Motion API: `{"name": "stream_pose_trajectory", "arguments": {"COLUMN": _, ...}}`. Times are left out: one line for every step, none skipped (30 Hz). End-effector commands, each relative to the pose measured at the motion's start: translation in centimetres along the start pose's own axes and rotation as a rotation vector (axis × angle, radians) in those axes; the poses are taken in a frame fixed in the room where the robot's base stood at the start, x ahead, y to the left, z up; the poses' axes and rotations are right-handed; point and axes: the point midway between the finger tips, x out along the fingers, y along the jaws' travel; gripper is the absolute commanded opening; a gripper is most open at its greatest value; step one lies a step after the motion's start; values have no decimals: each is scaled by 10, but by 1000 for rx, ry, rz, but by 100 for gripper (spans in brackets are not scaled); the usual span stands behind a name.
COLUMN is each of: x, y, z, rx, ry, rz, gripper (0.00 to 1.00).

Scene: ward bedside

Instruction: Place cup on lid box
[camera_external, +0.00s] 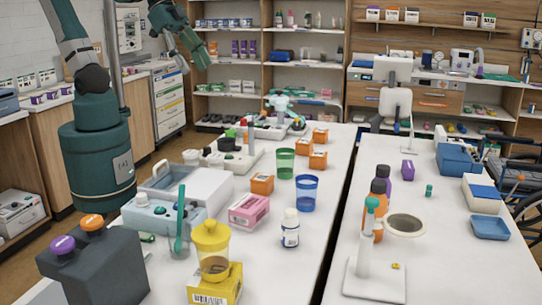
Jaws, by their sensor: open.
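A green see-through cup (285,163) and a blue see-through cup (306,193) stand upright on the left white table, the blue one nearer the camera. A white box with a flat top (205,188) lies left of them; it may be the lid box, but I cannot be sure. A yellow lidded jar (212,250) stands near the front on a yellow box (218,285). My gripper (193,62) is at the upper left, open, with nothing seen in it, well apart from the cups and the white box.
Orange boxes (262,184), a pink box (249,211) and a white bottle (290,228) stand around the cups. A glass with a teal stick (180,235) is at front left. A gap (343,215) separates the right table (440,270). Free table lies right of the blue cup.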

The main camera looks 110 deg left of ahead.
Motion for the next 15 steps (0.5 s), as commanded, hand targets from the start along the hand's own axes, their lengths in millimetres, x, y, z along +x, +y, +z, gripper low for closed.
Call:
{"name": "stream_pose_trajectory", "arguments": {"x": -4, "y": -5, "z": 11, "rx": -15, "ry": 4, "rz": -9, "gripper": 54}}
{"name": "stream_pose_trajectory", "arguments": {"x": -6, "y": -8, "z": 16, "rx": -23, "ry": 6, "rz": -14, "gripper": 54}}
{"name": "stream_pose_trajectory", "arguments": {"x": -8, "y": -12, "z": 24, "rx": -35, "ry": 9, "rz": -21, "gripper": 54}}
{"name": "stream_pose_trajectory", "arguments": {"x": -9, "y": -15, "z": 29, "rx": -43, "ry": 11, "rz": -25, "gripper": 54}}
{"name": "stream_pose_trajectory", "arguments": {"x": -11, "y": -17, "z": 34, "rx": -52, "ry": 14, "rz": -30, "gripper": 54}}
{"name": "stream_pose_trajectory", "arguments": {"x": -13, "y": -20, "z": 42, "rx": -64, "ry": 17, "rz": -37, "gripper": 54}}
{"name": "stream_pose_trajectory", "arguments": {"x": -15, "y": -23, "z": 47, "rx": -72, "ry": 20, "rz": -42, "gripper": 54}}
{"name": "stream_pose_trajectory", "arguments": {"x": -16, "y": -26, "z": 52, "rx": -80, "ry": 23, "rz": -46, "gripper": 54}}
{"name": "stream_pose_trajectory", "arguments": {"x": -17, "y": -28, "z": 59, "rx": -91, "ry": 26, "rz": -52, "gripper": 54}}
{"name": "stream_pose_trajectory", "arguments": {"x": -18, "y": -30, "z": 64, "rx": -98, "ry": 29, "rz": -56, "gripper": 54}}
{"name": "stream_pose_trajectory", "arguments": {"x": -19, "y": -32, "z": 69, "rx": -106, "ry": 31, "rz": -60, "gripper": 54}}
{"name": "stream_pose_trajectory", "arguments": {"x": -20, "y": -34, "z": 74, "rx": -116, "ry": 34, "rz": -65, "gripper": 54}}
{"name": "stream_pose_trajectory", "arguments": {"x": -21, "y": -36, "z": 78, "rx": -122, "ry": 35, "rz": -69, "gripper": 54}}
{"name": "stream_pose_trajectory", "arguments": {"x": -22, "y": -37, "z": 82, "rx": -128, "ry": 37, "rz": -72, "gripper": 54}}
{"name": "stream_pose_trajectory", "arguments": {"x": -22, "y": -39, "z": 86, "rx": -134, "ry": 39, "rz": -75, "gripper": 54}}
